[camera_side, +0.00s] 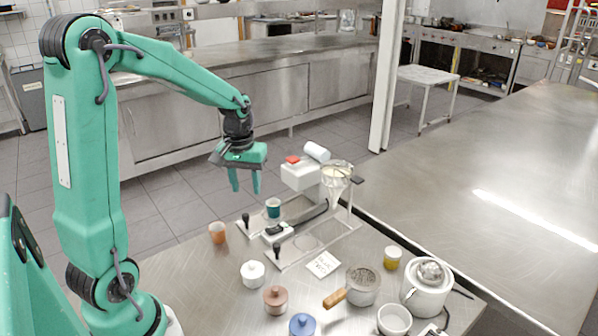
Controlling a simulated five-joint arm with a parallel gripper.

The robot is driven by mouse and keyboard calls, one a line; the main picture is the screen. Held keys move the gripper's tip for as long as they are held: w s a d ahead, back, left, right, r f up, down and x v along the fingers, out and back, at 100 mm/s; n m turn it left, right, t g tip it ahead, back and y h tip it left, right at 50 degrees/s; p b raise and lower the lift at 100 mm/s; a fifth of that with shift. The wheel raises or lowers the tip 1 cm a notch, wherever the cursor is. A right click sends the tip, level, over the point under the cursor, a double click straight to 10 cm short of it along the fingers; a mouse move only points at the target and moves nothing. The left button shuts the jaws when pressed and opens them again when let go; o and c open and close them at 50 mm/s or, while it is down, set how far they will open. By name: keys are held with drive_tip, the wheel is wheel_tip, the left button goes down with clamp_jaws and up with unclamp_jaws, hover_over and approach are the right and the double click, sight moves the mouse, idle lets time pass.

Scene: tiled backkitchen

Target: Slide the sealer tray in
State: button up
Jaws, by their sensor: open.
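The sealer (300,174) is a white machine with a red top part and a white roll, at the middle of the table's far side. Flat metal tray parts lie in front of it, one with a round opening (307,243). Two black upright knobs stand at their near ends, a left knob (246,219) and a right knob (277,251). A teal cup (273,208) stands upright at the left tray part. Which part slides is hard to tell. My gripper (244,190) is open and empty, pointing down, above and left of the teal cup, apart from everything.
An orange cup (217,232) stands left of the knobs. A clear funnel-shaped vessel (336,180) stands right of the sealer. Lidded jars (253,273), a wooden-handled pot (362,286), a kettle (427,288) and a yellow cup (393,257) crowd the front.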

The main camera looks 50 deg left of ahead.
sight(245, 215)
drive_tip(key=shift+n+g, duration=0.3)
drive_tip(key=shift+n, duration=0.3)
drive_tip(key=a+f, duration=0.3)
drive_tip(key=shift+w, duration=0.3)
drive_tip(key=shift+f, duration=0.1)
drive_tip(key=shift+f, duration=3.9)
drive_tip(key=shift+c, duration=0.2)
clamp_jaws()
